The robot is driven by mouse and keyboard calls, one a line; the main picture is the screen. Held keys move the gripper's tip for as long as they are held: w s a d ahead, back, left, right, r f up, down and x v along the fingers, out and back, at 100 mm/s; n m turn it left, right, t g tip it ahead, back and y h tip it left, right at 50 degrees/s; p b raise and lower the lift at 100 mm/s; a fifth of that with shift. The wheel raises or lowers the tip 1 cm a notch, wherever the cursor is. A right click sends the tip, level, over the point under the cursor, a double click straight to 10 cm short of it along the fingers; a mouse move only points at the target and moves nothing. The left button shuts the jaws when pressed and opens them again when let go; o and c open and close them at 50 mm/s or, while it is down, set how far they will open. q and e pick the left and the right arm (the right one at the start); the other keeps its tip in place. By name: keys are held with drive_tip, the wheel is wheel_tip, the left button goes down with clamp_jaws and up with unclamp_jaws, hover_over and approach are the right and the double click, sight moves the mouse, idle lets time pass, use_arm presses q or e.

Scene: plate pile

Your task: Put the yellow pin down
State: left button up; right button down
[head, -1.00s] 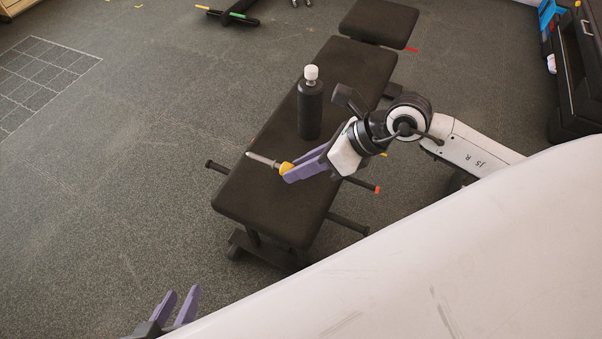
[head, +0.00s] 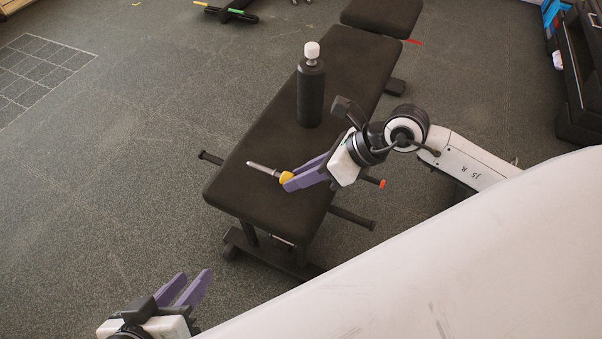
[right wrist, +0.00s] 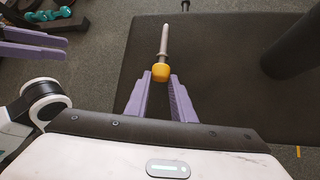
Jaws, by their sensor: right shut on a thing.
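The yellow pin has a yellow head (head: 286,177) and a grey metal shaft (head: 263,169). My right gripper (head: 290,180) is shut on its yellow head, over the near part of the black bench (head: 245,199). In the right wrist view the yellow head (right wrist: 161,72) sits between the purple fingertips, and the shaft points away from the gripper. I cannot tell whether the pin touches the bench pad. My left gripper (head: 190,287) is open and empty, low at the left, off the bench.
A black bottle with a white cap (head: 311,94) stands upright on the bench, beyond my right gripper. Bars (head: 351,217) stick out from the bench's sides. A black case (head: 582,75) is at the far right.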

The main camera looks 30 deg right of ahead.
drive_tip(key=shift+f, duration=0.25)
